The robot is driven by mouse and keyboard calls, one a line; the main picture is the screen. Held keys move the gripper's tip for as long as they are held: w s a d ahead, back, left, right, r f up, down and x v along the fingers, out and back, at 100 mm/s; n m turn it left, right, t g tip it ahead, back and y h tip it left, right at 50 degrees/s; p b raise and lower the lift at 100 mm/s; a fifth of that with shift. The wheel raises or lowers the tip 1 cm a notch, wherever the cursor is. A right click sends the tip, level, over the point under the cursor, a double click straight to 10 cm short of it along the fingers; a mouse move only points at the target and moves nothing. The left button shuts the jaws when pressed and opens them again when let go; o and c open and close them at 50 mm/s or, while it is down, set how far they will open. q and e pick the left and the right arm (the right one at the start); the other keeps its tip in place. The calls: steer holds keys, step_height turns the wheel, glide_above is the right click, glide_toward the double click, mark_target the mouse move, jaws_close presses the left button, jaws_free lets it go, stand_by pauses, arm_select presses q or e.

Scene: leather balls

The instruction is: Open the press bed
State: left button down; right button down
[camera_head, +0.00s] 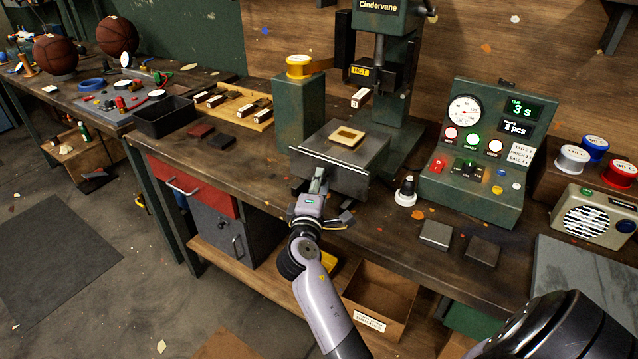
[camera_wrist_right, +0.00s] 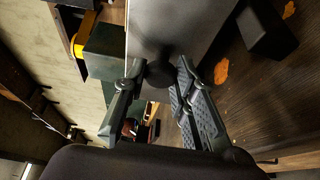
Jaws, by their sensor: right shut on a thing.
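The green press (camera_head: 379,22) stands at the back of the bench with a dark head (camera_head: 376,76) marked HOT. Its grey metal press bed (camera_head: 330,172) lies low at the front of the press and carries a square beige frame (camera_head: 346,137). My right gripper (camera_head: 318,180) is at the front face of the bed. In the right wrist view, my right gripper (camera_wrist_right: 161,68) is shut on a dark round knob (camera_wrist_right: 160,76) on the bed's front (camera_wrist_right: 172,25). In the head view the gripper hides the knob. My left gripper is out of view.
A control box (camera_head: 487,150) with a gauge and a small black-and-white object (camera_head: 405,191) stand right of the bed. Two dark blocks (camera_head: 436,234) lie near the bench's front edge. A black tray (camera_head: 166,117) is at left. An open cardboard box (camera_head: 381,290) sits below.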

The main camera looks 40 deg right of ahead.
steer(key=c, duration=1.8)
jaws_free()
steer(key=o, duration=0.5)
steer(key=shift+d, duration=0.1)
steer(key=shift+c, duration=0.2)
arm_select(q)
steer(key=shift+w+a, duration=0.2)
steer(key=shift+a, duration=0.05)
arm_select(e)
steer(key=shift+o, duration=0.2)
